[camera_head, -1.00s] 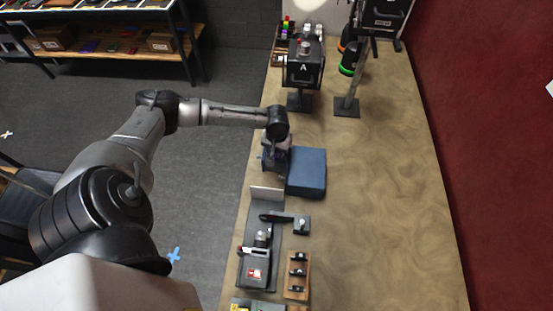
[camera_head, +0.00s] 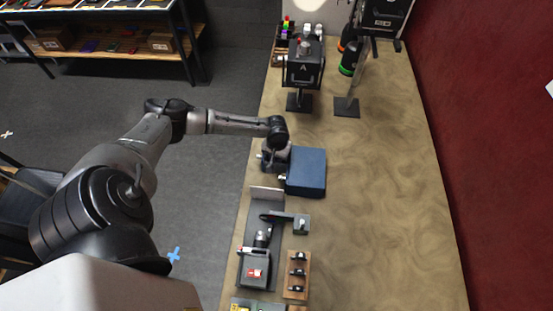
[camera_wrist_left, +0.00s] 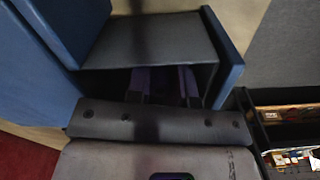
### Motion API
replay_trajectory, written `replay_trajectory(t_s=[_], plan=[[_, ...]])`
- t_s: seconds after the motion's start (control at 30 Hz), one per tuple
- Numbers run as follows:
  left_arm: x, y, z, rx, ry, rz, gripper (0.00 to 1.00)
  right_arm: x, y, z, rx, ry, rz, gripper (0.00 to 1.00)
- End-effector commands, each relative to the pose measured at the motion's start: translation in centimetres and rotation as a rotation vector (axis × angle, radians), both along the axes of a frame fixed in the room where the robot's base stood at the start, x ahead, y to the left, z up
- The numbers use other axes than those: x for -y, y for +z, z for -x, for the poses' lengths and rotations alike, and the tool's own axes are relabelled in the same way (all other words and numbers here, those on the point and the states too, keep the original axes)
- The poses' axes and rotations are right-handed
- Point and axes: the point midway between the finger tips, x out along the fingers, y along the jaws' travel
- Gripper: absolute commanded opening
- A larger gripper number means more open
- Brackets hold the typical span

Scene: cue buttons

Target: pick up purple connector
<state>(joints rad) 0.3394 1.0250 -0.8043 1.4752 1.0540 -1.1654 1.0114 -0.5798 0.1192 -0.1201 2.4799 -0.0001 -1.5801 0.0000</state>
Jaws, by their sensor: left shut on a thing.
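In the head view my left gripper (camera_head: 272,160) is at the left side of the blue box (camera_head: 306,172). In the left wrist view it points into a dark grey compartment (camera_wrist_left: 160,42) with a blue front panel (camera_wrist_left: 228,55). Two dark purple strips (camera_wrist_left: 142,84) show in the shaded opening just past the gripper's palm, apparently the purple connector. The gripper is shut on it; the fingertips and most of the connector are in shade, so the exact grip is hard to see. My right gripper is in neither view.
Nearer on the table stand a white upright plate (camera_head: 266,193), a dark lever fixture (camera_head: 300,222) and a wooden block with black parts (camera_head: 297,272). Farther back is a black box marked A (camera_head: 304,68) on a stand. The table's right side (camera_head: 390,190) is clear.

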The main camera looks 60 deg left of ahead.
Motion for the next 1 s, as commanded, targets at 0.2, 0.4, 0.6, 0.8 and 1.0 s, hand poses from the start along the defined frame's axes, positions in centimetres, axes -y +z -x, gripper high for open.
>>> replay_trajectory(t_s=[0.2,0.4,0.6,0.8,1.0], plan=[[0.0,0.0,0.0,0.0,0.0,0.0,0.0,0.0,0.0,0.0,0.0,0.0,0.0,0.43],[-0.1,0.9,-0.1,0.002,0.0,-0.001,0.0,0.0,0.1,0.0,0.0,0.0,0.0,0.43],[-0.1,4.2,-0.1,0.003,-0.001,-0.001,0.0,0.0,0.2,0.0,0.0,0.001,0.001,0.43],[-0.1,7.5,0.0,0.002,-0.001,-0.002,0.0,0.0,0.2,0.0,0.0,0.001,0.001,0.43],[0.0,9.5,0.0,0.001,0.0,0.0,0.0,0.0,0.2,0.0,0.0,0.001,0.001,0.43]])
